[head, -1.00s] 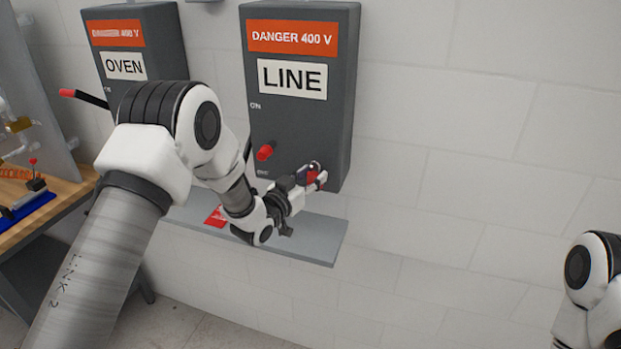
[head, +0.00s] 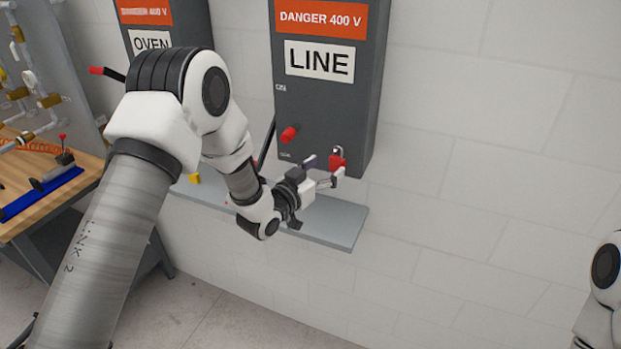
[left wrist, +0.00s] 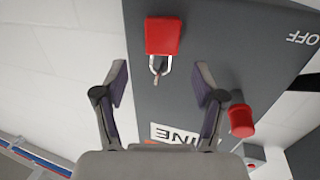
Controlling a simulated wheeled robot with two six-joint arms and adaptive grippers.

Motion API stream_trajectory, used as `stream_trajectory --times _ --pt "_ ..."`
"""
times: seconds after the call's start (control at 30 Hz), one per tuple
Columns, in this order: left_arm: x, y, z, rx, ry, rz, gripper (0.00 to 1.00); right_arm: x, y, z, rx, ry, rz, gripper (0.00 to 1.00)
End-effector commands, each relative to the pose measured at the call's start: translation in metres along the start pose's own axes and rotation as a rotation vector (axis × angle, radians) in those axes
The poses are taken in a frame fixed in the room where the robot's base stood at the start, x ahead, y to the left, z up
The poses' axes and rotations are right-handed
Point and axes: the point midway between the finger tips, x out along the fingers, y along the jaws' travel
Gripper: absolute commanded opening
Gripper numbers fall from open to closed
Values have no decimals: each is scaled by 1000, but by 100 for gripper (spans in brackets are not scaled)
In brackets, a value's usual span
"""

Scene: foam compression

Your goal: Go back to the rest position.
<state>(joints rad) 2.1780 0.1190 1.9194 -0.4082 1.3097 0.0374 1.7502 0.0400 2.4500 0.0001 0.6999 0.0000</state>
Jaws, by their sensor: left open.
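My left gripper (head: 322,168) is open in front of the lower right of the grey LINE box (head: 330,105). A red padlock (head: 337,160) with a metal shackle is at that lower part of the box. In the left wrist view, the padlock (left wrist: 163,36) lies beyond my open, empty fingers (left wrist: 162,75), apart from both. Whether its shackle is closed is too small to tell. My right gripper is out of view; only part of my right arm shows at the right edge.
A grey shelf (head: 345,222) runs below the boxes, with a small yellow item (head: 194,178) on it. The OVEN box (head: 152,40) is partly behind my left arm. A wooden bench (head: 85,185) stands at the left. The wall on the right is clear.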

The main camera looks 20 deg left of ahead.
Motion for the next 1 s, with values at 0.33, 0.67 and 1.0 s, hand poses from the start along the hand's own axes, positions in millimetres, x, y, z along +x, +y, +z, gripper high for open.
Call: stream_trajectory --times 0.33,0.67,1.0 --pt "-74 -1 0 -2 0 -2 70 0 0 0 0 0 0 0" --pt "-84 7 48 -11 -58 10 70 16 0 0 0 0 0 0" --pt "-202 67 306 -101 -682 -5 70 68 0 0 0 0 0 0"
